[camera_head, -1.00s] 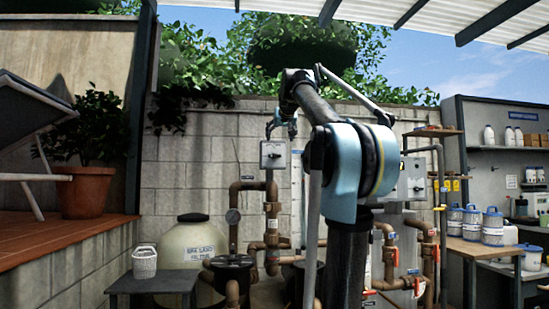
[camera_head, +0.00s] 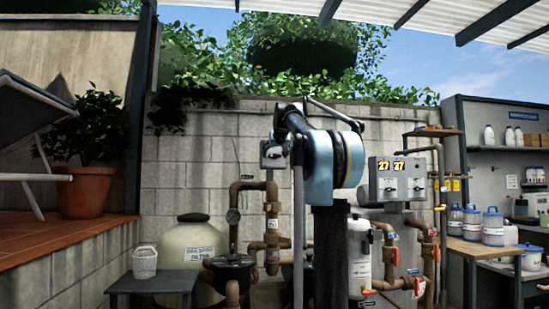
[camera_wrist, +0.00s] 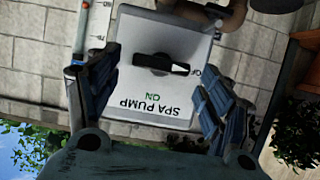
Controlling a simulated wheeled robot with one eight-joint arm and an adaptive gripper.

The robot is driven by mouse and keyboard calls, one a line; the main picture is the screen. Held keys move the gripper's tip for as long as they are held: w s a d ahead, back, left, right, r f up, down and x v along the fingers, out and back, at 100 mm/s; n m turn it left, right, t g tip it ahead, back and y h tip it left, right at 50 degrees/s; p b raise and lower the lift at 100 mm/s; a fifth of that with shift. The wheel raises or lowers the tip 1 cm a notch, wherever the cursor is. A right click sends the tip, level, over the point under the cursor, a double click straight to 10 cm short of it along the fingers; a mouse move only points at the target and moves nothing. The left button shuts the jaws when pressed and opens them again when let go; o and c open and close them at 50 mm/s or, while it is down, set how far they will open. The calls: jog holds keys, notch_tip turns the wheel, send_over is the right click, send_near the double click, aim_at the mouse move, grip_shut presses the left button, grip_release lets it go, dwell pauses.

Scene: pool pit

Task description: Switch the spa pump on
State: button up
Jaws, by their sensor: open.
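The spa pump switch box (camera_wrist: 125,88) is a pale plate seen upside down in the wrist view, lettered SPA PUMP with a green ON mark. Its black rotary knob (camera_wrist: 160,64) lies across the plate, its white-marked end pointing right towards a partly covered OFF mark. My gripper (camera_wrist: 155,85) is open, with one finger on each side of the plate's middle and the knob between them in the picture. I see no contact with the knob. In the head view the box (camera_head: 267,157) shows on the block wall, partly covered by my arm; the fingers are hard to make out there.
A grey control box (camera_head: 397,180) with two 27 displays is right of my arm. Brown pipes (camera_head: 272,215) run below the switch box. A sand filter (camera_head: 195,240) and a small table (camera_head: 150,284) stand lower left. Buckets (camera_head: 492,225) stand on a bench at right.

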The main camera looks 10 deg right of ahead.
jog(key=shift+w+f, duration=0.2)
jog(key=shift+w, duration=0.3)
jog(key=c, duration=1.1)
jog(key=shift+o, duration=0.2)
